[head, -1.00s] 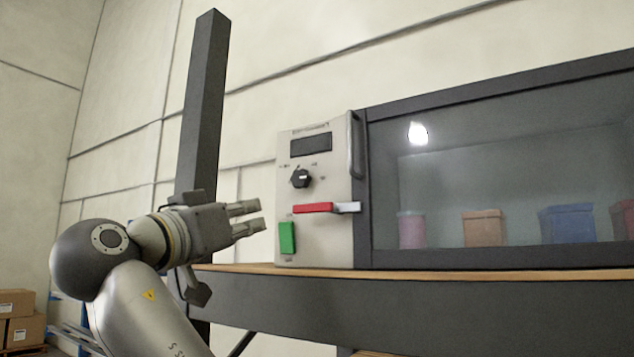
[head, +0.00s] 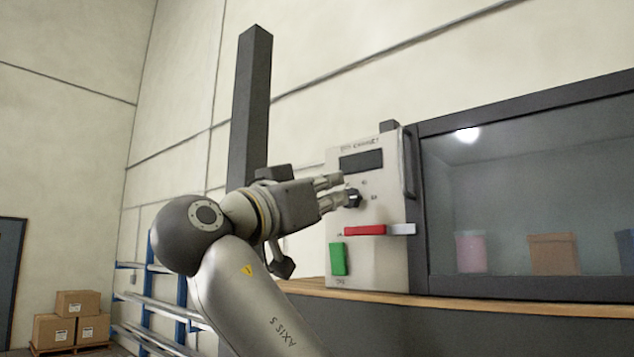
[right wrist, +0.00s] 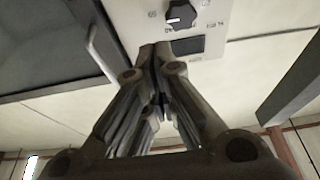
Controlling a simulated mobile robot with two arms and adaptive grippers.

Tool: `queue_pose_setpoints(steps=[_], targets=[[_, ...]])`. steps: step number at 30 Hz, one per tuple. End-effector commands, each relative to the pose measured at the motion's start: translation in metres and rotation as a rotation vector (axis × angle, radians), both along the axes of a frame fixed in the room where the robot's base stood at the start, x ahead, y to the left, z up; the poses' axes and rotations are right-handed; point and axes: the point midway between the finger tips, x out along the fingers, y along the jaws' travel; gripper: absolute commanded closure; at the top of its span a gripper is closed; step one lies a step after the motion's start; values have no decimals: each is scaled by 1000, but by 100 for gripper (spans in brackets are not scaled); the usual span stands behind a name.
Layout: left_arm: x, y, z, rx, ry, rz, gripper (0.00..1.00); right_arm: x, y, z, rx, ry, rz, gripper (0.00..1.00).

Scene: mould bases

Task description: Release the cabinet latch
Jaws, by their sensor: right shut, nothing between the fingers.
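The cabinet's control panel (head: 375,205) is a pale upright plate left of the glass front. A red bar (head: 365,230) with a pale end (head: 401,229) lies level across its lower half; it looks like the latch. A black knob (head: 353,198) sits above it and shows in the right wrist view (right wrist: 181,14). My right gripper (head: 338,190) is shut and empty, its tips in front of the panel's left part beside the knob. Contact with the knob cannot be told. In the right wrist view its closed tips (right wrist: 155,50) are near the dark display (right wrist: 188,46). My left gripper is not in view.
A green rectangular piece (head: 338,259) is below the red bar. A vertical handle (head: 410,165) stands beside the glass. Coloured containers, including a pink one (head: 470,251), stand behind the glass. A dark post (head: 249,105) rises behind my arm. Boxes (head: 77,303) are at the far left.

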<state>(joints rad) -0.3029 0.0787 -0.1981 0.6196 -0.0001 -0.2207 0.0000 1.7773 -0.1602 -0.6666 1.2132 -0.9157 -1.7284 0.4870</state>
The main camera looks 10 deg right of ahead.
Motion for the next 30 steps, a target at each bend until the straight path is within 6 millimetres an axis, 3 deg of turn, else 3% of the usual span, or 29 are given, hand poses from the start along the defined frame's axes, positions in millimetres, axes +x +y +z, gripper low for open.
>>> queue_pose_setpoints(steps=[1,8,12,18,30], targets=[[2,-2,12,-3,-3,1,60,6,-8,9,-1,1,-3,100],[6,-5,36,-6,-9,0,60,29,-38,21,-2,0,-3,100],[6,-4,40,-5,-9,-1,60,28,-35,-2,-3,1,1,100],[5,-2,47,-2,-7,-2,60,28,-35,-18,-1,0,0,100],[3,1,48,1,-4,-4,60,27,-34,-25,-1,0,1,100]])
